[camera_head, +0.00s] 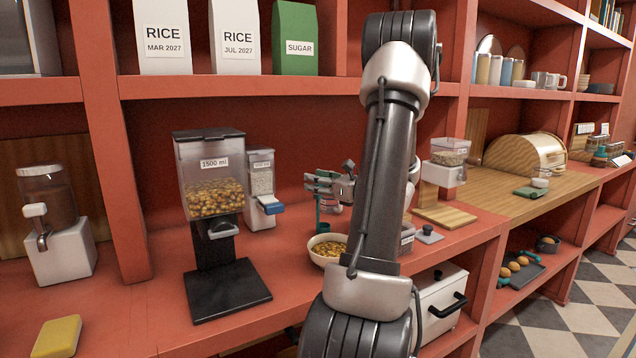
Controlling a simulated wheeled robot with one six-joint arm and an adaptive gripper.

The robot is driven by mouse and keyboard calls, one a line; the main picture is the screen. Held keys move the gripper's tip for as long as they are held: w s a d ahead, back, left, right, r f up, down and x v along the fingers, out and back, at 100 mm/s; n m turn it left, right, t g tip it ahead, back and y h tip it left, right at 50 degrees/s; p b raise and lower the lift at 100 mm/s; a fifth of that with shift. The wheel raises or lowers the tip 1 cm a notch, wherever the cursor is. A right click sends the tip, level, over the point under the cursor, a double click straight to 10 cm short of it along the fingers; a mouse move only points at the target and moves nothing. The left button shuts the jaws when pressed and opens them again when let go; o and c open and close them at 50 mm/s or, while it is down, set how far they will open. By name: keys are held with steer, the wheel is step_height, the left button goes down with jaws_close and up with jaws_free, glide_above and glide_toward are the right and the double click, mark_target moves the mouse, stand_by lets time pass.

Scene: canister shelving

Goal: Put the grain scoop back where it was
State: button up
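My gripper (320,186) is small in the picture, behind and left of my arm, over the counter and above a bowl. A narrow teal-green piece (320,213) shows directly below the fingers, just above the bowl's back rim; it may be the grain scoop, but its full shape is hidden. I cannot tell whether the fingers close on it. The white bowl (314,256) stands on the red counter, filled with yellow-brown grain. My arm covers its right side.
A 1500 ml grain dispenser (208,180) on a black stand is left of the bowl, with a smaller blue-spouted dispenser (262,190) behind. A pale-topped dispenser (446,160) is at right. A yellow sponge (58,337) lies front left. An upper shelf (240,88) holds bags.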

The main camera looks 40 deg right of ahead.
steer(key=shift+s+r, duration=0.15)
steer(key=s+d, duration=0.2)
steer(key=s, duration=0.9)
steer(key=s+a+f+n+g+y, duration=0.1)
steer(key=s+a+n+g+y, duration=0.15)
steer(key=a+n+g, duration=0.75)
steer(key=s+a+n+g+y, duration=0.1)
steer(key=a+n+g+y, duration=0.35)
steer(key=a, duration=1.25)
steer(key=s+r+n+h, duration=0.1)
steer(key=s+n+h, duration=0.2)
steer(key=n, duration=0.7)
steer(key=s+r+n+t+h, duration=0.1)
steer(key=s+n+h, duration=0.3)
steer(key=n, duration=0.5)
steer(key=h, duration=0.2)
steer(key=shift+s+a+n+h, duration=0.3)
steer(key=shift+a+n+h, duration=0.05)
steer(key=shift+a+h, duration=0.05)
steer(key=shift+c, duration=0.5)
